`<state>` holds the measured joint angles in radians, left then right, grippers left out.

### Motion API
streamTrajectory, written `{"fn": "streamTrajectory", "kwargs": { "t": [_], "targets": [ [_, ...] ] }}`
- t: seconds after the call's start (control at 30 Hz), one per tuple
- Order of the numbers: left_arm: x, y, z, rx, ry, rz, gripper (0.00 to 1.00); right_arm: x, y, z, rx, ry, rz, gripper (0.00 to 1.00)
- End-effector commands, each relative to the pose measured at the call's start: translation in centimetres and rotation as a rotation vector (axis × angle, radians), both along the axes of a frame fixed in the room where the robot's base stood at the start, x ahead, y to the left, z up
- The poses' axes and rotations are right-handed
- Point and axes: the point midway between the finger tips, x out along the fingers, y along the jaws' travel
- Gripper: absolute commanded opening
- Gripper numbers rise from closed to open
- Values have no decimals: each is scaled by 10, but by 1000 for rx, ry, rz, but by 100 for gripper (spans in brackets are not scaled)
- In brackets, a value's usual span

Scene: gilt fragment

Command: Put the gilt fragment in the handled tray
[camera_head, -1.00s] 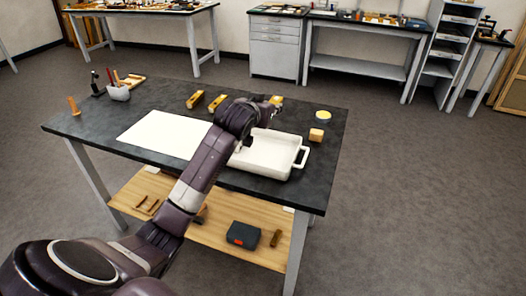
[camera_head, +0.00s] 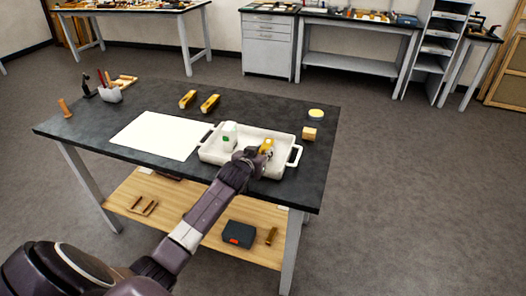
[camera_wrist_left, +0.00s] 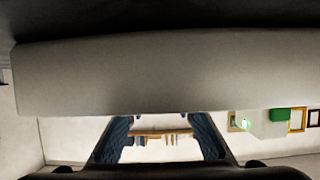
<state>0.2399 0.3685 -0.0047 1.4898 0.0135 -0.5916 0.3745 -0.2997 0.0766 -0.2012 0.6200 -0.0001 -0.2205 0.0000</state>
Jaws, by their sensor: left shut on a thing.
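The gilt fragment (camera_head: 267,145) is a small golden piece at the tip of my left gripper (camera_head: 262,152). My left gripper is shut on it, over the right part of the white handled tray (camera_head: 210,157). I cannot tell whether the fragment touches the tray floor. In the left wrist view the two dark fingers (camera_wrist_left: 160,140) stand with a gold-brown strip between them, and a broad pale band crosses the upper part. My right gripper is not in view.
A white bottle with green (camera_head: 229,133) stands in the tray's left part. A white sheet (camera_head: 160,136) lies left of the tray. A wooden block (camera_head: 309,134) and a yellow-topped round thing (camera_head: 316,114) are to the right. Two golden-brown pieces (camera_head: 198,101) lie behind.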

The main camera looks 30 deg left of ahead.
Motion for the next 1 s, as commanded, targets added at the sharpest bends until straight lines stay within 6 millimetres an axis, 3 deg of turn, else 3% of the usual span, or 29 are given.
{"fn": "streamTrajectory", "kwargs": {
  "t": [0.17, 0.2, 0.33, 0.73, 1.0],
  "targets": [
    [0, 0, -1, 0, 1, 0, 0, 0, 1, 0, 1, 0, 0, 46],
    [0, 0, -1, 0, 2, 0, 26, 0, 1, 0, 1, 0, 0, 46],
    [0, 0, -1, 0, 1, 0, 40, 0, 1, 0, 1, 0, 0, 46],
    [-4, -1, 2, 0, 0, 0, 41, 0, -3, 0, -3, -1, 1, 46],
    [-40, -9, 16, 0, 0, 0, 41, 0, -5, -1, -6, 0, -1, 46]
  ]
}}
